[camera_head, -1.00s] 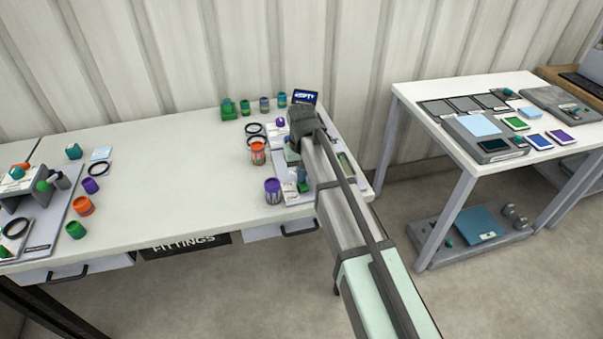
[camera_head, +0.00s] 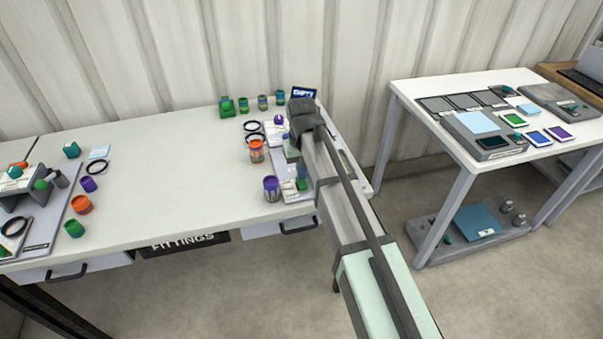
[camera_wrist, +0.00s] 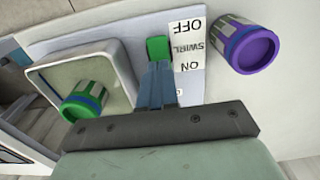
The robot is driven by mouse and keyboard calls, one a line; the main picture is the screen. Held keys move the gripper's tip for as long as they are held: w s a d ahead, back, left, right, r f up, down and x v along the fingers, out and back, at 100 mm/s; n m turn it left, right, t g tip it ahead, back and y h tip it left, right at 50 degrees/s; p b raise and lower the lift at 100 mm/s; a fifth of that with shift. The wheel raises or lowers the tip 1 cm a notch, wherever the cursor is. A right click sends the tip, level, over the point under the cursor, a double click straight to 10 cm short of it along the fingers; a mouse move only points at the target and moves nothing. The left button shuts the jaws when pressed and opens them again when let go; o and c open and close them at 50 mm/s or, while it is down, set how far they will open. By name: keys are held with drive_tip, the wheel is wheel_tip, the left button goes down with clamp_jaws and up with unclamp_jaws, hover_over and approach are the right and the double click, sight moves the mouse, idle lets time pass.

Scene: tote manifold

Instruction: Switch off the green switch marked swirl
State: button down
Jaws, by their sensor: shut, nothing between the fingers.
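The green switch (camera_wrist: 158,47) shows in the wrist view, beside a white label (camera_wrist: 190,46) reading OFF, SWIRL and ON, upside down in the picture. Its visible green part lies near the OFF end; the fingers hide the rest, so I cannot tell its setting. My gripper (camera_wrist: 156,72) is shut and empty, its fingertips directly at the switch; contact is unclear. In the head view my arm hides much of the panel (camera_head: 290,165).
A purple-capped jar (camera_wrist: 245,45) stands beside the label. A green-capped jar (camera_wrist: 84,102) is at a square plate (camera_wrist: 108,70) on the other side. An orange-capped jar (camera_head: 257,152) stands farther back. The bench's middle (camera_head: 170,165) is clear.

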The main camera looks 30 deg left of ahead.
wheel_tip(320, 180, up, 12)
drive_tip(key=shift+r, duration=0.25)
idle(0.3)
drive_tip(key=shift+w+a, duration=0.35)
drive_tip(key=shift+a, duration=0.15)
drive_tip(key=shift+f, duration=0.15)
approach(302, 182)
drive_tip(key=f, duration=0.1)
drive_tip(key=a+f, duration=0.1)
drive_tip(key=f, duration=0.1)
drive_tip(key=w+f, duration=0.1)
drive_tip(key=f, duration=0.1)
drive_tip(key=shift+w+a+f, duration=0.1)
drive_tip(key=shift+a+f, duration=0.1)
drive_tip(key=shift+a, duration=0.05)
drive_tip(key=shift+f, duration=0.7)
